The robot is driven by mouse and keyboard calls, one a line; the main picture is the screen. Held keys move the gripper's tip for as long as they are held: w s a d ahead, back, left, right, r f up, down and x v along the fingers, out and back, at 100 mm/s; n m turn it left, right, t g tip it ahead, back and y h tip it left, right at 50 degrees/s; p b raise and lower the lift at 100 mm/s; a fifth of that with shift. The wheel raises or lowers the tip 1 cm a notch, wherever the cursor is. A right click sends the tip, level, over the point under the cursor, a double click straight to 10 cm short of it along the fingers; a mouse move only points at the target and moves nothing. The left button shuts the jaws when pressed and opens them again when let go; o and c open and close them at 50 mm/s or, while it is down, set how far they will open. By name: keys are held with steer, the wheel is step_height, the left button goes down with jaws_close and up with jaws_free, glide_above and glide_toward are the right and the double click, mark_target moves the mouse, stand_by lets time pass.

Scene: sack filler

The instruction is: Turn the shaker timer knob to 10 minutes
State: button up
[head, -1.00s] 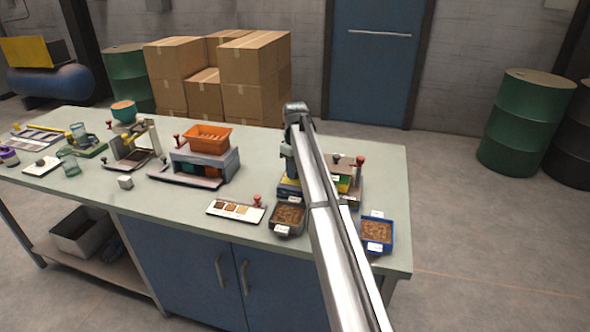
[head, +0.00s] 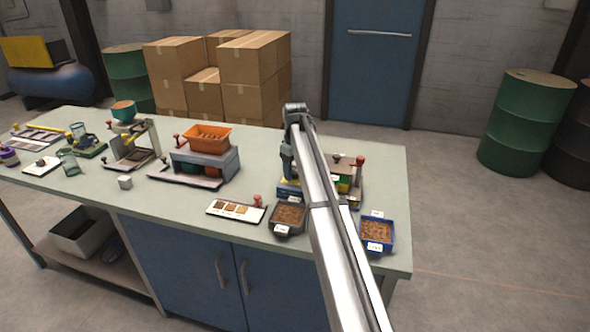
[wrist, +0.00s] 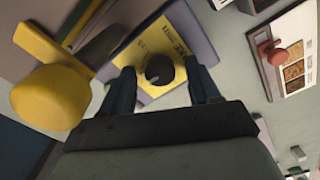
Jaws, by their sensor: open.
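In the wrist view a round dark knob (wrist: 159,70) with a pale mark sits on a yellow panel (wrist: 158,42) with dark printing. My gripper (wrist: 165,85) is open, with one dark finger on each side of the knob. I see gaps between the fingers and the knob; whether either finger touches it I cannot tell. In the head view my gripper (head: 289,168) is down at the device with the yellow panel (head: 289,187), and my arm hides much of that device and the knob. The printed minute marks are too small to read.
A large yellow knob-like part (wrist: 48,95) stands close left of my gripper in the wrist view. In the head view a grey tray (head: 275,230) and a blue tray (head: 393,236) of brown granules stand in front, with a white sample card (head: 222,208) to the left.

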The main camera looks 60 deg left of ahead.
mark_target(295, 172)
step_height(295, 172, up, 14)
stand_by(0.7)
steer(key=shift+f, duration=0.1)
step_height(295, 172, down, 14)
steer(key=n, duration=1.3)
steer(key=shift+n, duration=0.3)
steer(key=shift+c, duration=0.2)
